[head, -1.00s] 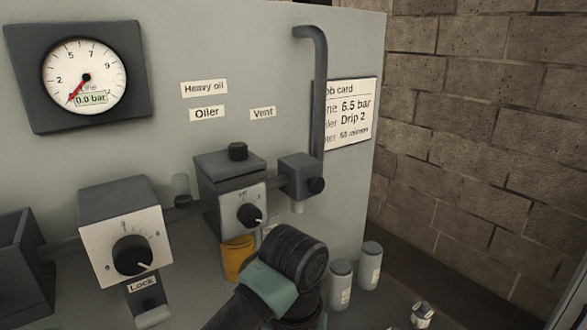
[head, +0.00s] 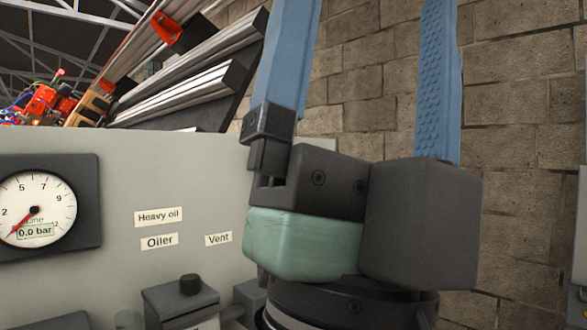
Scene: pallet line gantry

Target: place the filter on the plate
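My gripper (head: 365,25) stands large and close to the camera with its two blue fingers pointing up. The fingers are wide apart, and only brick wall shows between them. Their tips run out of the top of the view. I cannot make out a filter or a plate in the head view now. The lower part of the panel and the surface in front of it are out of view or hidden behind my gripper and wrist.
The grey panel (head: 100,230) carries a round gauge (head: 35,210) reading 0.0 bar and the labels Heavy oil (head: 158,216), Oiler (head: 159,241) and Vent (head: 218,239). A dark box with a knob (head: 190,286) shows below. A brick wall (head: 530,140) stands behind at right.

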